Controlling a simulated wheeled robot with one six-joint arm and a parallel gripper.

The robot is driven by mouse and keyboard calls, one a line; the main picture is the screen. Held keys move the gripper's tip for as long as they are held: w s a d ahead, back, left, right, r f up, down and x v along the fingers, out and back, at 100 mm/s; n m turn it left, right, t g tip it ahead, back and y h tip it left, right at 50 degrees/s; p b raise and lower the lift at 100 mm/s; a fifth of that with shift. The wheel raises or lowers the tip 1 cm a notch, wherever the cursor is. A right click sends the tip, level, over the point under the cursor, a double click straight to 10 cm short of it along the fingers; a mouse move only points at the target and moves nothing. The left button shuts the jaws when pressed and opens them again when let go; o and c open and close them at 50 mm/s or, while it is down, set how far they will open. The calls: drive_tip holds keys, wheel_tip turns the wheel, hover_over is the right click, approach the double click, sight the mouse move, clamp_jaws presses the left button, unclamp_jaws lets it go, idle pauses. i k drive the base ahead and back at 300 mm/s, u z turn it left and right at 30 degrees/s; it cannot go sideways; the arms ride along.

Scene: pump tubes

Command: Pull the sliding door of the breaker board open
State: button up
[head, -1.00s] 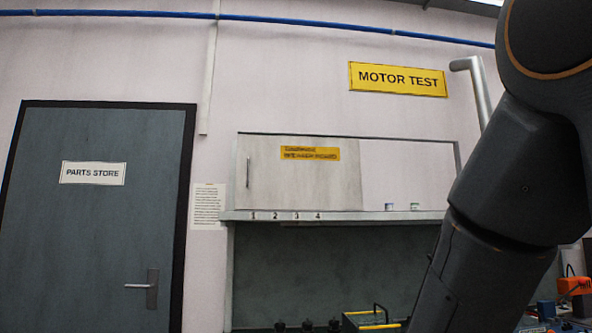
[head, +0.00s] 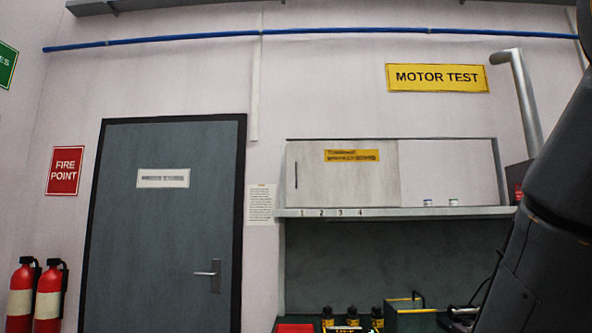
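A wall cabinet (head: 398,212) hangs in the middle right of the head view, and I take it to be the breaker board. A pale sliding panel (head: 345,185) covers its left part. The panel has a dark upright handle (head: 296,175) near its left edge and a yellow label (head: 351,156) too blurred to read. The right part of the cabinet is uncovered, and two small pale items stand on its bottom edge. The numbers 1 to 4 run along the ledge below the panel. My gripper is out of view; only part of my arm shows at the right edge.
A closed grey door (head: 165,240) stands left of the cabinet. Red extinguishers (head: 48,293) stand at the far left below a fire point sign (head: 65,170). Black bottles (head: 352,313) and a yellow-edged case (head: 410,318) sit below the cabinet.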

sight(335, 173)
drive_tip(key=u, duration=0.85)
drive_tip(key=i, duration=1.9)
drive_tip(key=z, duration=0.65)
